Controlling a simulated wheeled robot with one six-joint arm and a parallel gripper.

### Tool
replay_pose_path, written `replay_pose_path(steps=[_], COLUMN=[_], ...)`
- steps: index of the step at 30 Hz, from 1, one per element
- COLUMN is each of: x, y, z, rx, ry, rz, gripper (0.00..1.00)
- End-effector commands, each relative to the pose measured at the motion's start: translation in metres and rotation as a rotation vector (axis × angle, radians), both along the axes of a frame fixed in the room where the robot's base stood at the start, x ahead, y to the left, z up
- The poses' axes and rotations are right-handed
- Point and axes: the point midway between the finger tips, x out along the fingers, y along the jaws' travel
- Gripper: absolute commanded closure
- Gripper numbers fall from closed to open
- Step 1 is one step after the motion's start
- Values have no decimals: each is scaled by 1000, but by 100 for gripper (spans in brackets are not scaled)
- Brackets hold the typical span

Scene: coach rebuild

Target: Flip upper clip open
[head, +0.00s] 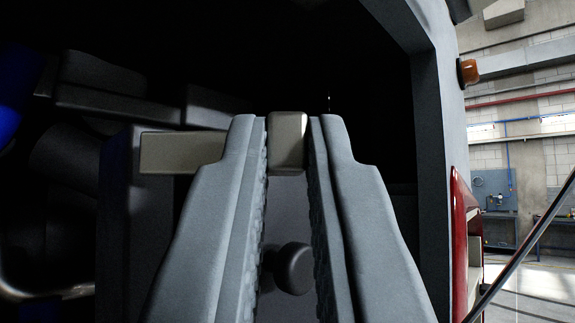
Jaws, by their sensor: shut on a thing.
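My gripper (288,145) reaches forward into a dark opening, its two grey ribbed fingers on either side of a beige clip (288,122). The fingertips are shut on the clip's block-shaped end. A flat beige bar (180,153) of the same colour shows to the left of the left finger. The finger hides whether bar and block are joined. A dark round knob (293,268) shows lower down between the fingers, in front of a grey surface.
A dark box-like housing (120,220) stands behind the bar at the left, with a pipe (45,293) below. The opening's grey frame (432,160) edges the right side, with an orange lamp (468,72) on it. A workshop lies beyond at the right.

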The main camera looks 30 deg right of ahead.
Motion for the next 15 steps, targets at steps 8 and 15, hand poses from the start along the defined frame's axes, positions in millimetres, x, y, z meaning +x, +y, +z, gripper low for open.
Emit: replay_pose_path(steps=[8,15], x=[-3,-6], y=[12,23], z=[-1,0], rx=[1,0], ry=[0,0], rz=[-174,-346], gripper=[100,100])
